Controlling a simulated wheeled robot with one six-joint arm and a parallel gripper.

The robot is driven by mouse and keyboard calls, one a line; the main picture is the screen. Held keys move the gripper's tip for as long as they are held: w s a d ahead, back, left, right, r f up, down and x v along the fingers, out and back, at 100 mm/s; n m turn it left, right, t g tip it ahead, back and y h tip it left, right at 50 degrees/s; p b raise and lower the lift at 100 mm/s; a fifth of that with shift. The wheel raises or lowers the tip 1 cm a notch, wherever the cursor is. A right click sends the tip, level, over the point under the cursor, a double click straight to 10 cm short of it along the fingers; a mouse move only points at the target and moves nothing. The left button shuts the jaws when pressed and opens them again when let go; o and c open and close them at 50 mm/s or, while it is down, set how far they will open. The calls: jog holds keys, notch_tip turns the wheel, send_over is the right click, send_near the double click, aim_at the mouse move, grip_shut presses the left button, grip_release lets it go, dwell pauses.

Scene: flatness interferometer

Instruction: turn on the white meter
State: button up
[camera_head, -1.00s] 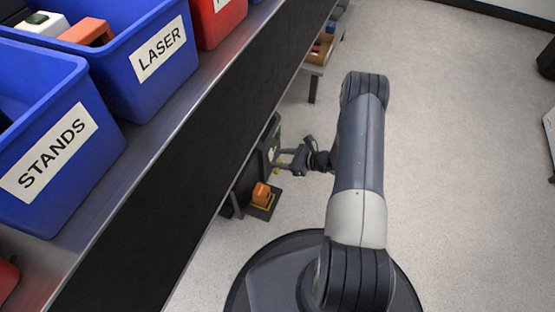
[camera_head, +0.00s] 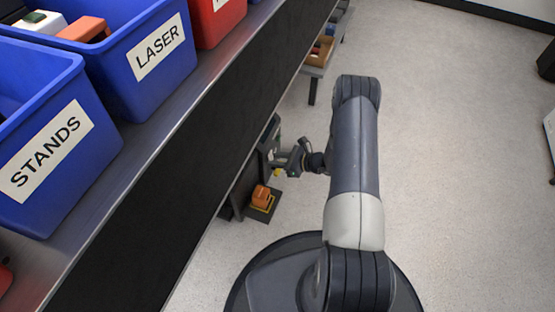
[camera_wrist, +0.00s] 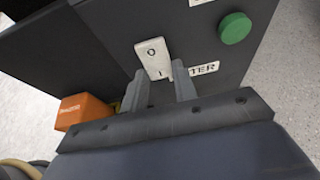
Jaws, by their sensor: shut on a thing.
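A white rocker switch (camera_wrist: 152,55) marked O and I sits on a dark panel (camera_wrist: 110,45) in the wrist view. A white label (camera_wrist: 205,68) ending in "TER" is beside it, its start hidden by a finger. My gripper (camera_wrist: 160,70) has its fingers on either side of the switch's lower end, by the I mark, and is shut on it. In the head view my gripper (camera_head: 282,160) is low by the panel under the shelf; the switch cannot be made out there. No white meter body is clearly visible.
A round green button (camera_wrist: 235,28) is right of the switch. An orange box (camera_wrist: 84,111) is at lower left, also seen in the head view (camera_head: 261,194). Blue bins (camera_head: 45,150) line the shelf above. Open floor (camera_head: 450,150) lies to the right.

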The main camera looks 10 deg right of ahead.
jog(key=shift+f+b, duration=0.3)
jog(key=shift+b, duration=0.25)
jog(key=shift+c, duration=0.5)
jog(key=shift+f+t+y+b, duration=0.35)
jog(key=shift+y+b, duration=0.25)
jog(key=shift+b, duration=0.5)
jog(key=shift+a+r+t+y+b, duration=0.15)
jog(key=shift+t+y+b, duration=0.45)
jog(key=shift+b, duration=0.55)
jog(key=shift+r, duration=0.1)
jog(key=o, duration=1)
jog(key=p+v, duration=0.3)
jog(key=v, duration=0.8)
